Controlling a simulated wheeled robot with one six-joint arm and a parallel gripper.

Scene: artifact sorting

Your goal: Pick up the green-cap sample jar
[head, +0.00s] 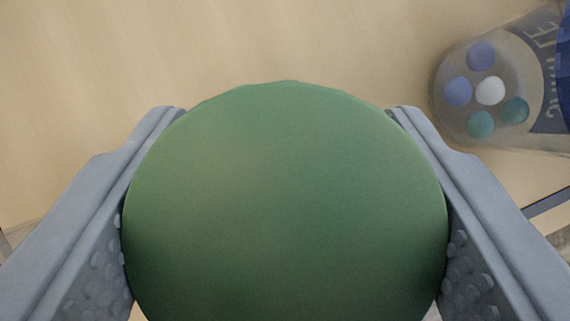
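The green-cap sample jar (285,200) fills the middle of the head view, seen from above. Only its round, plain green cap shows clearly; the cap hides nearly all of the jar's body. My gripper (284,112) has one grey finger on each side of the jar. Both dotted finger pads meet the cap's left and right edges with no visible gap, so the gripper looks shut on the jar. Whether the jar stands on the surface or is held above it cannot be told.
A clear container (444,92) with blue, teal and white round spots and a dark lettered label lies at the upper right, partly cut off. The pale wooden surface (250,40) is bare at the top and upper left. Its edge shows at the lower right.

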